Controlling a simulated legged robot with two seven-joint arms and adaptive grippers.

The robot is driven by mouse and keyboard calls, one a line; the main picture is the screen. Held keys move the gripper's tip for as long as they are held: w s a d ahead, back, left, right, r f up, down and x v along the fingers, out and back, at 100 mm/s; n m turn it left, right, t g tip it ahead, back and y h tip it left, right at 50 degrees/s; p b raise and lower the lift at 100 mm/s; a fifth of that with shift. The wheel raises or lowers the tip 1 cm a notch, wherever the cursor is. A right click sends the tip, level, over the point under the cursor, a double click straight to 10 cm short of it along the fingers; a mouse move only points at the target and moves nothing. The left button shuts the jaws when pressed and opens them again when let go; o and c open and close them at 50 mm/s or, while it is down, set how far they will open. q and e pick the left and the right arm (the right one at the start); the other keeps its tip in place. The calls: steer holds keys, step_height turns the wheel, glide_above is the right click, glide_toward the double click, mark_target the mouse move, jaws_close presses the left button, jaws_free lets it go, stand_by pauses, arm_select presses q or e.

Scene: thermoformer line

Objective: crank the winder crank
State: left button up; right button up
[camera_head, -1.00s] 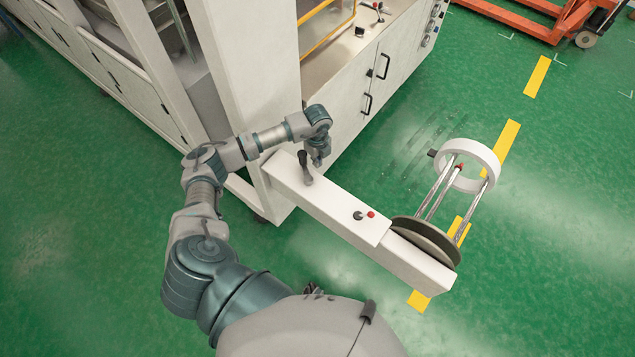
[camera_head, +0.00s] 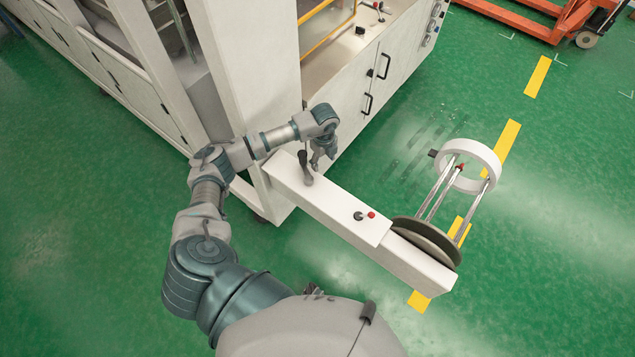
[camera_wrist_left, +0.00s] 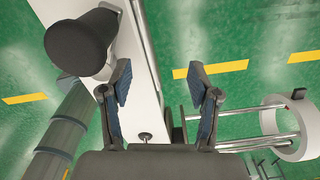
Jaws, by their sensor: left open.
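The winder crank (camera_head: 305,166) is a dark handle standing up near the machine end of the white winder beam (camera_head: 345,212). In the left wrist view its dark rounded grip (camera_wrist_left: 80,42) is large at the upper left. My left gripper (camera_head: 317,164) is just right of the crank in the head view, above the beam. In the left wrist view my left gripper (camera_wrist_left: 158,80) has its blue-padded fingers apart with nothing between them. The crank grip lies outside the left finger, and no contact shows. My right gripper is not in view.
A black knob and a red button (camera_head: 371,214) sit on the beam. A dark disc (camera_head: 425,240) and rods with a white ring (camera_head: 484,158) are at its far end. The white machine cabinet (camera_head: 395,65) stands behind. Green floor lies open around the beam.

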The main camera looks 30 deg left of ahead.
arm_select(q)
steer(key=shift+r, duration=0.1)
step_height(320, 180, up, 6)
steer(key=p, duration=0.4)
steer(key=shift+p, duration=0.4)
steer(key=o, duration=0.6)
steer(key=shift+c, duration=0.2)
